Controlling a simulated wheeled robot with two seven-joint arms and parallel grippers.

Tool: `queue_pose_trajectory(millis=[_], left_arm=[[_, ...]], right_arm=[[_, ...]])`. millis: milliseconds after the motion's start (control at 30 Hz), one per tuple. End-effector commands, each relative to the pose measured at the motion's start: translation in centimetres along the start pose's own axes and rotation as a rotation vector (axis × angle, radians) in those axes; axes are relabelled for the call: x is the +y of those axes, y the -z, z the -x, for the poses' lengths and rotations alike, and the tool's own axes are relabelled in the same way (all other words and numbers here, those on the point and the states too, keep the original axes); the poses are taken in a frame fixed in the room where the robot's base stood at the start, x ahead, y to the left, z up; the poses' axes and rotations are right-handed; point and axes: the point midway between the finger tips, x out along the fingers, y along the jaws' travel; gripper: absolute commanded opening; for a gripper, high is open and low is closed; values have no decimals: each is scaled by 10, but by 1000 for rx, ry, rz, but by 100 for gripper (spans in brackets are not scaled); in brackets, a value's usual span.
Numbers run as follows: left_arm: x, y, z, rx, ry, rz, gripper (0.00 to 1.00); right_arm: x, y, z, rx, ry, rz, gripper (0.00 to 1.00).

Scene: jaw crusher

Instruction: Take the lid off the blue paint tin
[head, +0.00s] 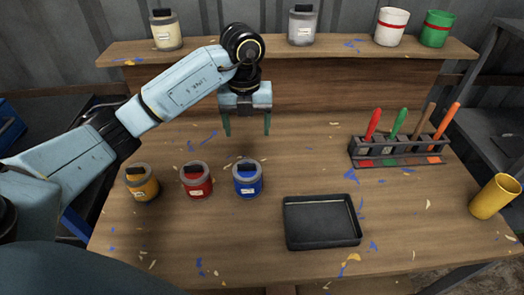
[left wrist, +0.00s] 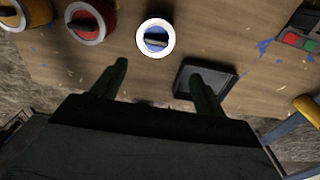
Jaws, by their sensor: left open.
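The blue paint tin (head: 247,182) stands upright on the bench, rightmost in a row of three tins. Its lid, with a dark upright grip (head: 246,166), is on it. In the left wrist view the blue tin (left wrist: 155,38) shows from above, beyond the fingertips. My left gripper (head: 247,131) is open and empty, pointing down above the bench, behind and above the blue tin and apart from it. Its two fingers also show in the left wrist view (left wrist: 160,75). My right gripper is not in view.
A red tin (head: 197,184) and a yellow tin (head: 142,187) stand left of the blue one. A black tray (head: 321,238) lies to its right in front. A tool rack (head: 400,160) and a yellow cup (head: 494,197) are at the right. A shelf (head: 340,49) with more containers runs behind.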

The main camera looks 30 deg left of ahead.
Motion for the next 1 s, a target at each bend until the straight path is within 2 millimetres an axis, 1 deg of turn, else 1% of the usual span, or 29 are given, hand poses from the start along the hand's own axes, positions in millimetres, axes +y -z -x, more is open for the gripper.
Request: queue_pose_trajectory(millis=[33, 67, 100, 133, 167, 300, 367, 433, 500, 567, 667, 700, 800, 900, 1000], left_arm=[[2, 0, -2, 0, -9, 5, 73], [3, -1, -5, 0, -12, 6, 73], [4, -1, -10, 0, -15, 8, 73], [4, -1, -14, 1, -16, 8, 73], [4, 0, -20, 3, -17, 7, 73], [4, 0, -48, 3, -14, 6, 73], [4, 0, -59, 2, -14, 5, 73], [4, -1, -69, 2, -13, 6, 73], [3, -1, -76, 0, -11, 5, 73], [3, -1, -79, 0, -11, 4, 73], [4, -2, -86, 1, -12, 4, 73], [4, -2, -90, 1, -12, 5, 73], [4, -5, -106, 3, -12, 5, 73], [5, -6, -121, 2, -11, 4, 73], [5, -7, -130, 0, -10, 4, 73]], right_arm=[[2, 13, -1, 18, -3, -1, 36], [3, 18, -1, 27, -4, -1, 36], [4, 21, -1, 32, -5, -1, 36], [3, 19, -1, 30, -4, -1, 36], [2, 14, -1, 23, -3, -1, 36], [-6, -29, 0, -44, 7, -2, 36], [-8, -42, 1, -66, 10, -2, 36], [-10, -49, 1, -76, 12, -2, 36], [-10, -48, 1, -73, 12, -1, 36], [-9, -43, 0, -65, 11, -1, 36], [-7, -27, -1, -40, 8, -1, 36], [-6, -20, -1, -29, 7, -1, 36], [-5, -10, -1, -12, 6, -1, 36], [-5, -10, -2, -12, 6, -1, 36], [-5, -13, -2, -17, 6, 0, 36]])
